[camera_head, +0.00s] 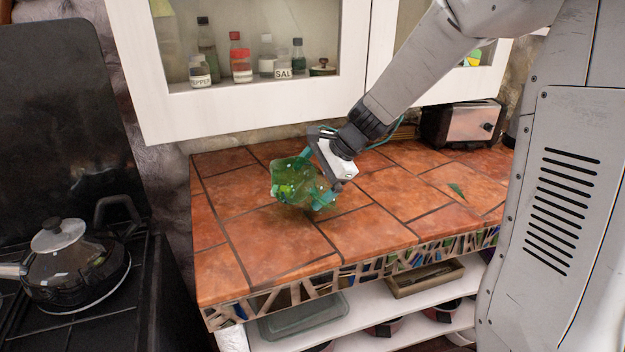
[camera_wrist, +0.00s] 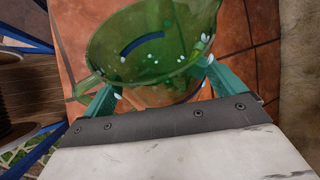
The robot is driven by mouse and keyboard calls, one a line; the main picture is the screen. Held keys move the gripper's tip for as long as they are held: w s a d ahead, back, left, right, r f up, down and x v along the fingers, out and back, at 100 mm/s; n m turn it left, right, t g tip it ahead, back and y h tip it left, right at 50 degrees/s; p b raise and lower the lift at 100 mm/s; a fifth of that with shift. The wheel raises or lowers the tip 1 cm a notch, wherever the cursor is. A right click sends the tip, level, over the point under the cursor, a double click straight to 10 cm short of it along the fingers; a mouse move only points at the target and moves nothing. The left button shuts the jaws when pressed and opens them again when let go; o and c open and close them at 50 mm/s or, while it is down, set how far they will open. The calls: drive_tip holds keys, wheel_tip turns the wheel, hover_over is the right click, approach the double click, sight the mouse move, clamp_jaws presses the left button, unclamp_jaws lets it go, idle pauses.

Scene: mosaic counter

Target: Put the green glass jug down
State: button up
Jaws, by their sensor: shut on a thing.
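The green glass jug (camera_head: 292,181) is translucent and sits in my gripper (camera_head: 322,178) over the left part of the tiled counter (camera_head: 280,232).
The counter around the jug is clear. A white cabinet (camera_head: 240,112) hangs above the back. A stove with a lidded pan (camera_head: 75,265) is at the left.

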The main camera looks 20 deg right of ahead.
drive_tip(key=o, duration=0.8)
drive_tip(key=shift+f, duration=0.1)
drive_tip(key=shift+r, duration=0.2)
drive_tip(key=v, duration=1.1)
drive_tip(key=s+n+g+h, duration=0.1)
drive_tip(key=s+n+h, duration=0.1)
drive_tip(key=s+n, duration=0.3)
drive_tip(key=s+a+n+g+h, duration=0.1)
drive_tip(key=s+n, duration=0.4)
drive_tip(key=s, duration=0.8)
drive_tip(key=s+a+f+n+h, duration=0.1)
drive_tip(key=s+n+h, duration=0.2)
drive_tip(key=s, duration=0.6)
drive_tip(key=shift+n+g, duration=0.4)
drive_tip(key=shift+n, duration=1)
